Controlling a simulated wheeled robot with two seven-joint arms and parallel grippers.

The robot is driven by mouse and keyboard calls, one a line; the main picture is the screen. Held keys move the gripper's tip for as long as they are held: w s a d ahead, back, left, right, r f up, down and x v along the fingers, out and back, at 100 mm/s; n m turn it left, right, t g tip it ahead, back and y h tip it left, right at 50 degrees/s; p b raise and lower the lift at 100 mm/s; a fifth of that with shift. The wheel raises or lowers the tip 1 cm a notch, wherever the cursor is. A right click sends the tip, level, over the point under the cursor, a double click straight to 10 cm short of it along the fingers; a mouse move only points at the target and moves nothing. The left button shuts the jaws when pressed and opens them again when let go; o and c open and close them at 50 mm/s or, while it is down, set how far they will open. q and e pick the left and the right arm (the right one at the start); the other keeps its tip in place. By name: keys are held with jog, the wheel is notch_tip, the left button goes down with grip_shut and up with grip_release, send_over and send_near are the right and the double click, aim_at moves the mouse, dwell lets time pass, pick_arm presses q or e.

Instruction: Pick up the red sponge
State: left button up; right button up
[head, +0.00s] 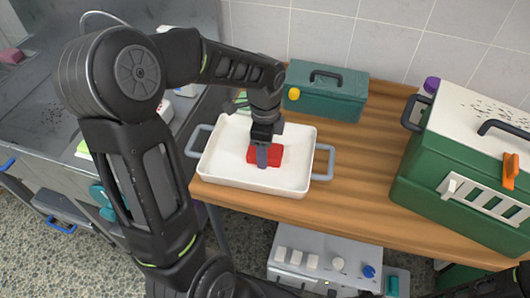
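The red sponge (276,157) lies in a white tray (225,172) with grey side handles, on the wooden counter. My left gripper (263,156) points down into the tray at the sponge. One finger shows in front of the sponge and covers part of it; the other finger is hidden. I cannot tell whether the fingers are closed on the sponge, and it looks to be at tray-floor level. At the bottom right corner only a dark part shows, probably of my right arm; its gripper is not visible.
A teal toolbox (327,95) stands behind the tray against the tiled wall. A large green carrier with a white lid (470,150) fills the right side of the counter (355,190). A metal sink (60,90) is at the left. Bare wood lies between tray and carrier.

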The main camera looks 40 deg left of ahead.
pick_arm(q)
jog(key=c, duration=0.5)
jog(key=shift+r, duration=0.15)
notch_tip(320, 180, up, 10)
jog(key=shift+f+b, duration=0.15)
jog(key=shift+b, duration=0.15)
dwell(0.4)
jog(key=o, duration=0.7)
jog(key=c, duration=0.6)
